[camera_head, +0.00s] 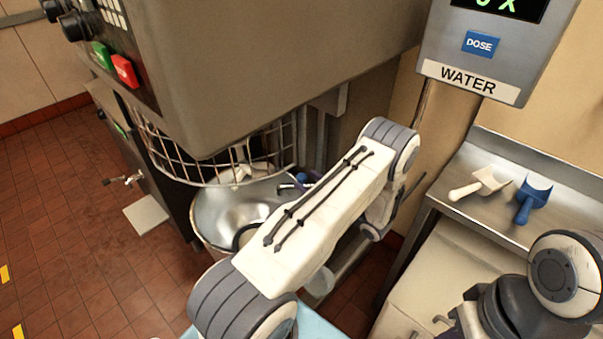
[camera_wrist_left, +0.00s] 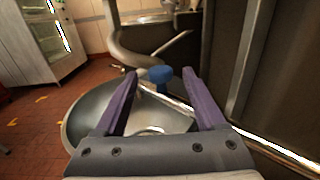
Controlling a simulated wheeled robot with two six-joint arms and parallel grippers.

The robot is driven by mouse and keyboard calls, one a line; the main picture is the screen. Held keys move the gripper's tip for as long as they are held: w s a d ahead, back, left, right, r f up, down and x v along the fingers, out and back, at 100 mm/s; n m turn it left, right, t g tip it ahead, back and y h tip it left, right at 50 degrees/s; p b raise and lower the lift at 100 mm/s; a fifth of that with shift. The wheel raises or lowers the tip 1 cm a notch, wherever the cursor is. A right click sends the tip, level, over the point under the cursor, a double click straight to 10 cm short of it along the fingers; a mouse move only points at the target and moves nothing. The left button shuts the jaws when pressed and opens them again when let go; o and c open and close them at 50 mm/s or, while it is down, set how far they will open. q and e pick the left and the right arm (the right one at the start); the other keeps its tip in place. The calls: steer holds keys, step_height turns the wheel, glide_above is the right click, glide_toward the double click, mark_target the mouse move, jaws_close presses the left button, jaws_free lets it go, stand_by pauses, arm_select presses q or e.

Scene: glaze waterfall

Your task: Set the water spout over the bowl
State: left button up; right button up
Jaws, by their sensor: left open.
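The steel bowl (camera_head: 222,212) sits under the wire guard of the mixer in the head view, partly hidden by my left arm. It also shows in the left wrist view (camera_wrist_left: 85,112), below and left of my fingers. A blue knob (camera_wrist_left: 160,75) with a pale metal bar shows between and beyond my purple fingertips; it looks like part of the water spout, but I cannot tell how it lies over the bowl. My left gripper (camera_wrist_left: 160,84) is open, with a gap around the blue knob. In the head view it is mostly hidden behind my arm.
The mixer's big grey head (camera_head: 270,70) and wire guard (camera_head: 205,165) hang close above the bowl. The WATER box (camera_head: 490,50) is on the wall. A steel counter (camera_head: 480,215) at right holds a white scoop (camera_head: 485,184) and a blue scoop (camera_head: 533,198). The tiled floor at left is mostly clear.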

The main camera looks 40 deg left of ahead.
mark_target(306, 179)
arm_select(q)
steer(key=shift+w+a+p, duration=0.15)
steer(key=shift+a+p, duration=0.2)
steer(key=shift+a, duration=1.35)
jaws_close()
steer(key=shift+w, duration=0.15)
